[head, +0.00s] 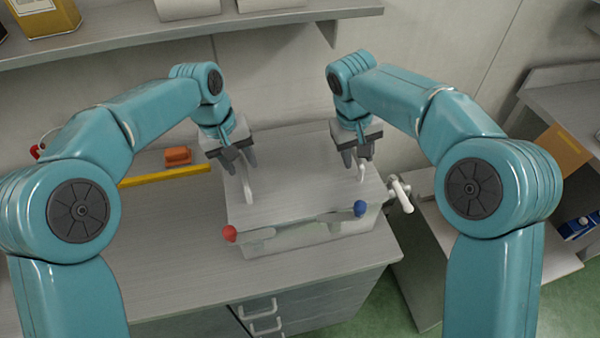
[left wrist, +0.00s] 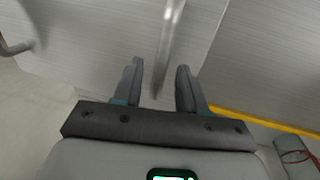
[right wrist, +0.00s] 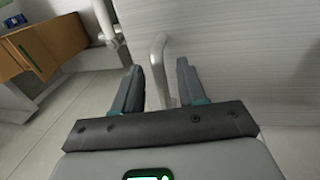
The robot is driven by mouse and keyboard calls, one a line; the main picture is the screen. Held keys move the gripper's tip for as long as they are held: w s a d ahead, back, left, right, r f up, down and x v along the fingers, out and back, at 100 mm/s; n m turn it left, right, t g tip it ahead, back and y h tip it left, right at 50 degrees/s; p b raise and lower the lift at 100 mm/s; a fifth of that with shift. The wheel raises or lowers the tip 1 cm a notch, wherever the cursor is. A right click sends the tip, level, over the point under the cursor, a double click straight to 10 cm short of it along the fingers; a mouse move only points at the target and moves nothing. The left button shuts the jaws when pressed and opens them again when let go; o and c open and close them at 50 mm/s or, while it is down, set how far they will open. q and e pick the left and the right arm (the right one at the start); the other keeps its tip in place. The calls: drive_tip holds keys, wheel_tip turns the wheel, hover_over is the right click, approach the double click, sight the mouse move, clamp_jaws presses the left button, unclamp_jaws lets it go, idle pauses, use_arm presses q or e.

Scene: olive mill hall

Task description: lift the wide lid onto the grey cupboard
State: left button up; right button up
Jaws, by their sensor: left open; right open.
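The wide lid (head: 300,178) is a flat grey panel lying on top of a pale box (head: 310,235). It has two upright bar handles, a left one (head: 248,188) and a right one (head: 361,173). My left gripper (head: 243,163) is open at the left handle; in the left wrist view this handle (left wrist: 169,40) runs between the fingers. My right gripper (head: 357,157) is open at the right handle, which shows between the fingers in the right wrist view (right wrist: 158,60). The box stands on a grey unit with drawer handles (head: 330,290), apparently the grey cupboard.
A red knob (head: 229,233) and a blue knob (head: 360,208) sit at the box's front edge. A white tap (head: 400,192) sticks out at its right. A yellow bar (head: 165,176) and an orange block (head: 177,156) lie left. A shelf (head: 190,33) runs above behind. The front-left top is clear.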

use_arm(q)
drive_tip(key=shift+d+f, duration=0.1)
drive_tip(key=shift+f, duration=0.7)
use_arm(e)
drive_tip(key=shift+d+f, duration=0.15)
drive_tip(key=shift+f, duration=0.65)
use_arm(q)
drive_tip(key=shift+w+d+f, duration=0.2)
drive_tip(key=shift+f, duration=0.05)
use_arm(e)
drive_tip(key=shift+w+d+f, duration=0.15)
drive_tip(key=shift+w+f, duration=0.05)
drive_tip(key=shift+f, duration=0.1)
use_arm(q)
drive_tip(key=shift+s+a+r, duration=0.1)
drive_tip(key=shift+s+a, duration=0.05)
use_arm(e)
drive_tip(key=shift+s+r, duration=0.15)
use_arm(q)
drive_tip(key=c, duration=0.3)
use_arm(e)
drive_tip(key=c, duration=0.3)
use_arm(q)
clamp_jaws()
use_arm(e)
clamp_jaws()
